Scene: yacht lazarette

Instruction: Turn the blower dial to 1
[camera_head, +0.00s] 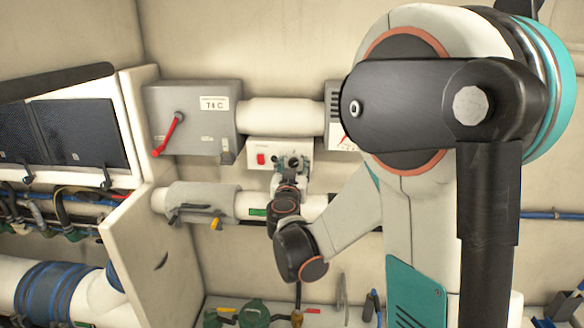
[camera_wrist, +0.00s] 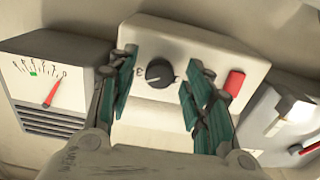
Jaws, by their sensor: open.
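The blower dial (camera_wrist: 159,73) is a round black knob on a white panel (camera_wrist: 190,45), with small digits around it, one of them a 3. The knob's pointer setting is too small to read surely. My gripper (camera_wrist: 157,95) is open, its two teal-padded fingers on either side of the dial and apart from it in the wrist view. In the head view my gripper (camera_head: 291,163) is in front of the white panel (camera_head: 258,146) and hides the dial. A red switch (camera_wrist: 234,83) sits on the same panel beside the dial; it also shows in the head view (camera_head: 261,159).
A gauge box (camera_wrist: 45,85) with a red needle stands beside the panel. A grey box (camera_head: 190,105) labelled 74 C with a red lever (camera_head: 170,132) is at the left. A white pipe (camera_head: 275,117) runs above the panel, another pipe (camera_head: 200,197) below it.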

